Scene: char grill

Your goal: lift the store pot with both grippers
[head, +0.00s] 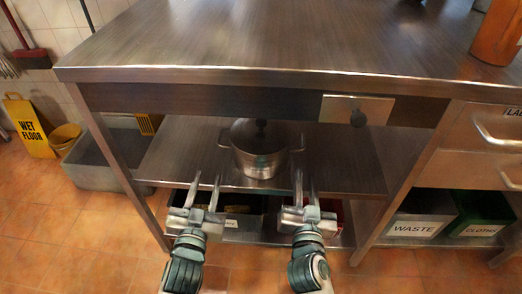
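The store pot (260,160) is a metal pot with a dark lid knob and a loop handle on each side. It stands upright on the shelf under the steel table, in the middle of the head view. My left gripper (204,188) is open and empty, in front of the pot and to its lower left. My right gripper (305,185) is open and empty, in front of the pot and to its lower right. Both appear apart from the pot, and its handles are uncovered.
The steel tabletop (260,40) overhangs the shelf (340,165). Bins stand below: a waste bin (415,227) and a green bin (482,215). A wet floor sign (28,128) stands left. Shelf space beside the pot is clear.

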